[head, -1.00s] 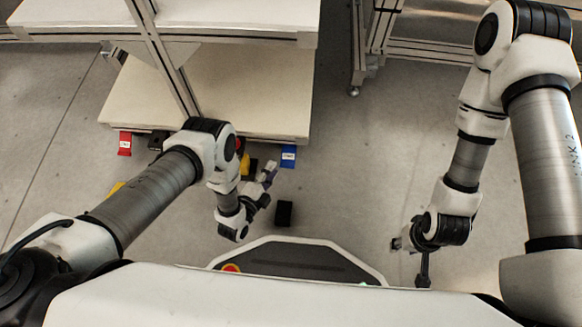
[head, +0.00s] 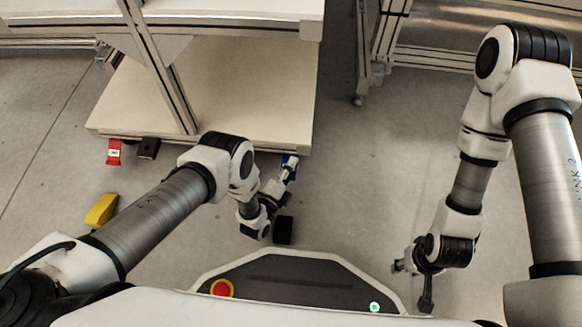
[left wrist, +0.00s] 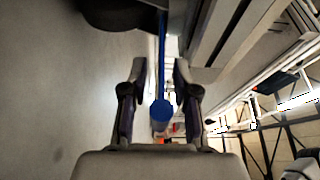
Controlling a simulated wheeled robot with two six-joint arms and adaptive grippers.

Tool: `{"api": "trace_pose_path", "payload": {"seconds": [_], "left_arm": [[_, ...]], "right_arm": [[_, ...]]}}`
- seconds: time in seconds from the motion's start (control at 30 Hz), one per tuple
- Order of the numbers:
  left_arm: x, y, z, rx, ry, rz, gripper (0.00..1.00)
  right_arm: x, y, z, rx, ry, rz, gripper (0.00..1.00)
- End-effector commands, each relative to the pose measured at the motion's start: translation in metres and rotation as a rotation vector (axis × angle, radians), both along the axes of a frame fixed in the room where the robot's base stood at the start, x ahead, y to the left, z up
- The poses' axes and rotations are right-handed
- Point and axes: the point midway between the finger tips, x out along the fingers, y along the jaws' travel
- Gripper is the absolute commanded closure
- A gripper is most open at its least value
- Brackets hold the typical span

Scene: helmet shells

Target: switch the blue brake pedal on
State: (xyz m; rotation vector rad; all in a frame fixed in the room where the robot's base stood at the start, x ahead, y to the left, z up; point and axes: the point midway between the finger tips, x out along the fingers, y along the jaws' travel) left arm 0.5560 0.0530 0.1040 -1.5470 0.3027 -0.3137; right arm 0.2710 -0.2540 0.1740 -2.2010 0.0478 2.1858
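The blue brake pedal (head: 292,161) stands on the floor at the front edge of the low shelf, partly hidden by my left gripper. My left gripper (head: 285,178) reaches toward it and is at or very close to it. In the left wrist view, its two fingers (left wrist: 159,66) are apart, with a thin blue upright part and a blue round end (left wrist: 161,112) between them. I cannot tell whether the fingers touch the blue part. My right gripper (head: 399,265) hangs low at the right, far from the pedal; its fingers are too small to read.
A red pedal (head: 114,152) and a black block (head: 148,148) are at the shelf's front left. A yellow block (head: 101,210) lies on the floor beside my left arm. A black box (head: 284,230) is near my left wrist. The white shelf (head: 250,90) stands ahead; floor at centre right is clear.

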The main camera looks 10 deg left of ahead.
Motion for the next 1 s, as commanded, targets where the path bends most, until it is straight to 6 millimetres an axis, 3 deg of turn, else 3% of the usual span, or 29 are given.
{"api": "trace_pose_path", "payload": {"seconds": [0.03,0.1,0.33,0.6,0.93,0.97,1.0], "left_arm": [[0.0,0.0,0.0,0.0,0.0,0.0,0.78],[0.0,0.0,0.0,0.0,0.0,0.0,1.0],[0.0,0.0,-0.002,0.0,-0.005,0.0,1.0],[0.002,0.001,-0.017,-0.001,-0.211,0.002,1.0],[0.001,0.001,-0.012,0.001,-0.248,0.001,1.0],[0.001,0.001,-0.012,0.001,-0.248,0.001,0.93],[0.001,0.001,-0.012,0.001,-0.247,0.001,0.79]], "right_arm": [[0.0,0.0,0.0,0.0,0.0,0.0,0.6],[0.0,0.0,0.0,0.0,0.0,0.0,0.6],[0.0,0.0,-0.002,0.0,0.0,0.0,0.6],[0.005,-0.001,-0.04,-0.003,-0.013,0.001,0.6],[0.007,-0.001,-0.039,-0.003,-0.019,0.005,0.6],[0.007,-0.001,-0.039,-0.003,-0.019,0.005,0.6],[0.007,-0.001,-0.039,-0.003,-0.019,0.005,0.6]]}}
